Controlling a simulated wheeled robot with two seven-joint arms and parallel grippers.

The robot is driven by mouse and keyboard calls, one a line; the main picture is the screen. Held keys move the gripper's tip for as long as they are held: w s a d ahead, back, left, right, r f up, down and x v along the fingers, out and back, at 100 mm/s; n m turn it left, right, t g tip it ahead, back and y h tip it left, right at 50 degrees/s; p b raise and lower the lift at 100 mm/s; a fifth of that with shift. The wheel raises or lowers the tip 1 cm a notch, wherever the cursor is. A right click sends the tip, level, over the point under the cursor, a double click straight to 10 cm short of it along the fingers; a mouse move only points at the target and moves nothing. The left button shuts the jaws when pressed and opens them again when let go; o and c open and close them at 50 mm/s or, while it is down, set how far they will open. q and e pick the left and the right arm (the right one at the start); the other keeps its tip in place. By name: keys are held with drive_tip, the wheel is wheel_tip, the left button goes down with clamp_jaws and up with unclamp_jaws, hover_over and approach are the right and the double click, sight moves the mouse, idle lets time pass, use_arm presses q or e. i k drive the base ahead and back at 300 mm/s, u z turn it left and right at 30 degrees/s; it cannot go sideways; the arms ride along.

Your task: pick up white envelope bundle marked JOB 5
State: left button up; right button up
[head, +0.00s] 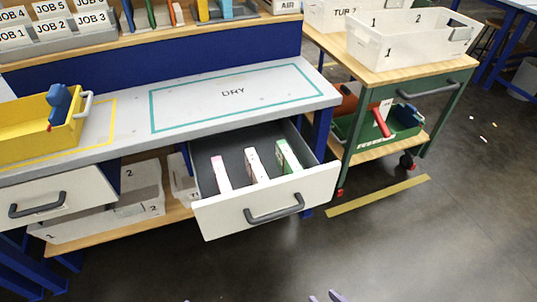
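The white bundle marked JOB 5 (47,8) stands at the top left, in the back row of a grey holder (62,46) on the raised wooden shelf. Its upper part is cut by the picture's top edge. JOB 4 (11,15) is to its left, and JOB 1 (12,33), JOB 2 (52,25) and JOB 3 (92,18) stand in front. Only small grey tips of my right gripper (325,297) show at the bottom edge, far from the bundles. Its opening cannot be made out.
A yellow bin (40,128) with a blue tool stands on the bench's left. A green cart (400,100) with a white tub (410,40) is at right. The foreground floor is clear.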

sight(257, 173)
drive_tip(key=k, duration=0.5)
drive_tip(key=z, duration=1.55)
drive_tip(key=i, duration=1.05)
drive_tip(key=u, duration=2.6)
